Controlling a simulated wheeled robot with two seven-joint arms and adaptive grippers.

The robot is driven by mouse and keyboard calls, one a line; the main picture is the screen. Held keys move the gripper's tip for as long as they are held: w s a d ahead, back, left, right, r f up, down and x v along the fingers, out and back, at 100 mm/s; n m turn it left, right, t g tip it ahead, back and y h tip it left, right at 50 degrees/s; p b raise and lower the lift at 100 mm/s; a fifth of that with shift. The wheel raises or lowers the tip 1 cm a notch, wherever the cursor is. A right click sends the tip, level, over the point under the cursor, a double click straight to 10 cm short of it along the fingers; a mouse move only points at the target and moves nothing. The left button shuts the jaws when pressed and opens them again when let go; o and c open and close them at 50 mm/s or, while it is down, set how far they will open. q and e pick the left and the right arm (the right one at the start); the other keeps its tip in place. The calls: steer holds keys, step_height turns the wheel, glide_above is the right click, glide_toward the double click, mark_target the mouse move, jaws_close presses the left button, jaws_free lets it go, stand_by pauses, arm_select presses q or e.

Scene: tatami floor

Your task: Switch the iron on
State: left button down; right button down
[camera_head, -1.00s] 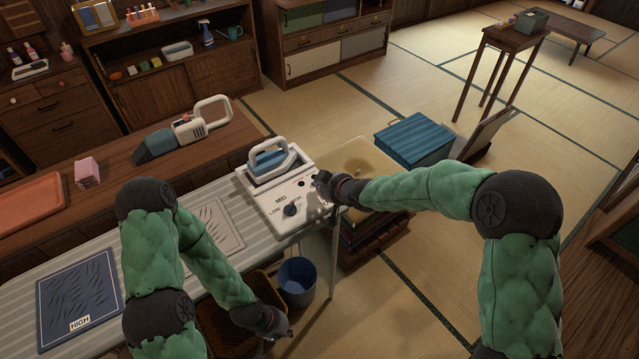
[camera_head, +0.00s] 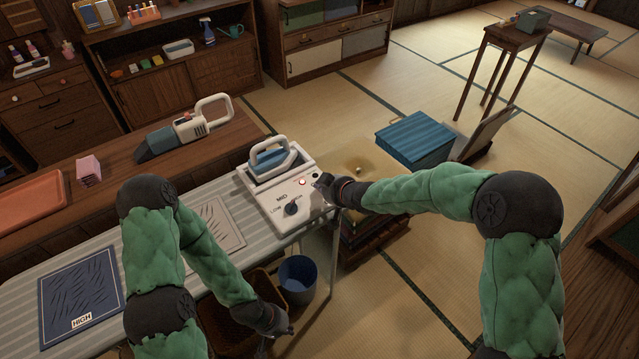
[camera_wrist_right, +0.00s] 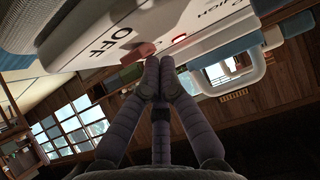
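The iron (camera_head: 275,163), blue and white with a white handle, rests in its white base station (camera_head: 270,203) on the ironing board's end. The station's sloped front has a dark dial (camera_head: 291,209) with LOW and MED lettering and a glowing red light (camera_head: 302,182). My right gripper (camera_head: 321,184) is at the station's right front edge. In the right wrist view its fingers (camera_wrist_right: 160,62) are shut together, close by a red switch (camera_wrist_right: 137,54) beside the word OFF; I cannot tell if they touch. My left gripper (camera_head: 288,328) hangs low before the board, its fingers too small to judge.
The striped ironing board (camera_head: 180,222) carries a dark HIGH mat (camera_head: 78,290) and a pale mat (camera_head: 215,222). A wooden counter (camera_head: 120,185) holds a handheld vacuum (camera_head: 185,130). A blue bin (camera_head: 298,280) and a blue box (camera_head: 414,138) stand on the floor.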

stand_by(0.3)
steer(key=shift+r+p, duration=0.35)
steer(key=shift+r, duration=0.15)
step_height(320, 180, up, 4)
steer(key=p, duration=0.2)
steer(key=shift+r+p, duration=0.15)
steer(key=shift+p, duration=0.15)
steer(key=s+d+r+p, duration=0.3)
steer(key=s+r, duration=0.1)
steer(key=r, duration=0.2)
steer(key=shift+s+r+p, duration=0.15)
steer(key=shift+r+p, duration=0.15)
steer(key=shift+r, duration=0.05)
steer(key=shift+d, duration=0.1)
